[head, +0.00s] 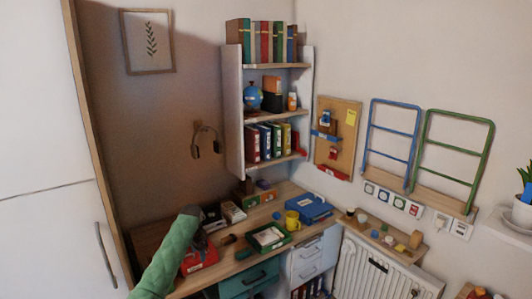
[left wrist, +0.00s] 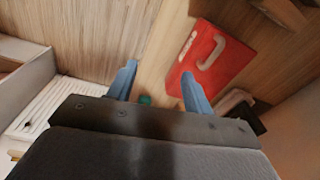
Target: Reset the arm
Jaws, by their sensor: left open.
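My left arm (head: 168,258) comes in from the bottom left in a green sleeve. My left gripper (left wrist: 158,84) shows two blue fingers spread apart with nothing between them. In the head view the gripper is small and dark, near the left end of the desk (head: 228,256). A red box (left wrist: 218,62) lies just beyond the right finger in the left wrist view. It also shows in the head view as a red item (head: 199,257) beneath the gripper, partly hidden by it. My right gripper is in neither view.
A green tray (head: 268,237), a yellow mug (head: 292,221) and a blue box (head: 309,208) stand on the desk. A shelf unit (head: 233,112) with books rises behind it. A white cabinet (head: 50,150) stands at the left.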

